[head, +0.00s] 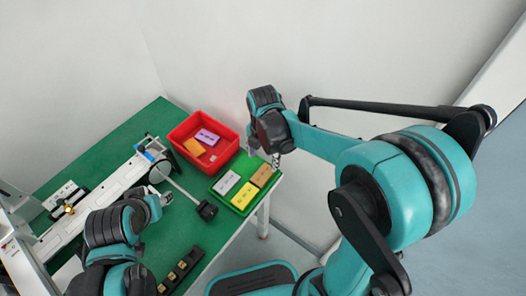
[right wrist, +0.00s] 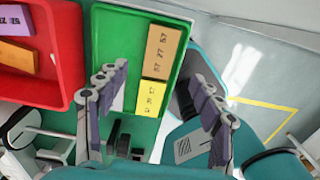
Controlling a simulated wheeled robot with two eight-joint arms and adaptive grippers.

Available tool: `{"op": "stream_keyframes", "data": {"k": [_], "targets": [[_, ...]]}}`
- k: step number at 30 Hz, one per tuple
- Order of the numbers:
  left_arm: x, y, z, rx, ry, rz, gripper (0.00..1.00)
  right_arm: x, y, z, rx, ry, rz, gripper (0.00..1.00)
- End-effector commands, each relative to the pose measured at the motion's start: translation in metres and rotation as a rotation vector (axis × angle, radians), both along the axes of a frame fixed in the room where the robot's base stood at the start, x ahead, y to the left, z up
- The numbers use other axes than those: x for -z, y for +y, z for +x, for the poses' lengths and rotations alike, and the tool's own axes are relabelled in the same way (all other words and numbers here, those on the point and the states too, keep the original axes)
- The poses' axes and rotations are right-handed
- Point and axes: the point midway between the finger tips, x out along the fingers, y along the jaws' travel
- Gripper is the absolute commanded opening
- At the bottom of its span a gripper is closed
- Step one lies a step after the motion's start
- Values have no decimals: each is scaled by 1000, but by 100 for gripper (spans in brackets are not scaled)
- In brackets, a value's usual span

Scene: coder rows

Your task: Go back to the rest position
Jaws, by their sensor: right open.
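My right gripper (head: 263,157) is open and hangs above the far right corner of the green table, over the end of the green tray (head: 225,197). In the right wrist view its two fingers (right wrist: 160,85) are spread wide with nothing between them. The tray holds a white block (head: 227,183), a yellow block (head: 243,196) and a tan block (head: 262,175). My left gripper (head: 163,197) is at the lower left, over the table beside the white machine; its fingers are too small to judge.
A red bin (head: 180,133) behind the tray holds a purple block (head: 207,137) and an orange block (head: 194,148). A long white machine (head: 110,187) runs along the left. A dark holder (head: 180,270) lies at the front. Open floor is right of the table.

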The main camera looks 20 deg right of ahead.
Motion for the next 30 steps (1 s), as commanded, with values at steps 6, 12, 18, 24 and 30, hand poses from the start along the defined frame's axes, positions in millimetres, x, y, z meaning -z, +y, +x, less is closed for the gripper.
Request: {"op": "stream_keyframes", "data": {"k": [6,12,18,24,30], "targets": [[0,0,0,0,0,0,42,-33,0,0,0,0,0,66],[0,0,0,0,0,0,42,-40,0,0,1,0,0,66],[0,0,0,0,0,0,42,-51,-5,-11,183,-51,9,66],[0,0,0,0,0,0,42,-73,-20,-42,770,-200,98,66],[0,0,0,0,0,0,42,-85,-34,-73,1416,-320,302,66]]}}
